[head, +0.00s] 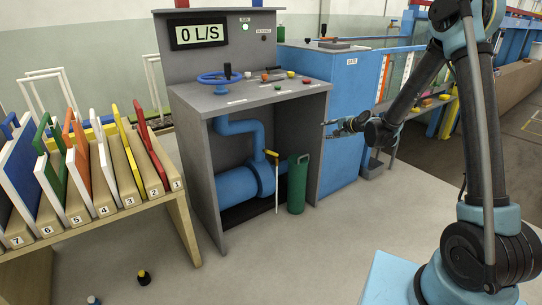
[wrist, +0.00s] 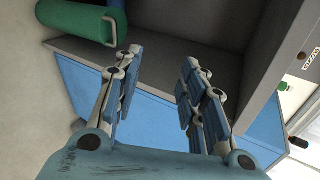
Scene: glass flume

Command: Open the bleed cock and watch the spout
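The bleed cock (head: 271,153) has a yellow handle and sits on the blue pipe (head: 238,186) inside the grey console's open front. A thin pale spout (head: 276,195) hangs below it. I cannot make out any water at the spout. My gripper (head: 331,129) is in front of the blue cabinet, right of the cock and apart from it. In the wrist view my gripper (wrist: 160,75) has its two fingers spread with nothing between them. The cock and spout do not show in the wrist view.
A green cylinder (head: 298,184) stands just right of the spout; it also shows in the wrist view (wrist: 75,24). The console's right side panel (head: 318,150) lies between cock and gripper. A rack of numbered panels (head: 95,208) stands left.

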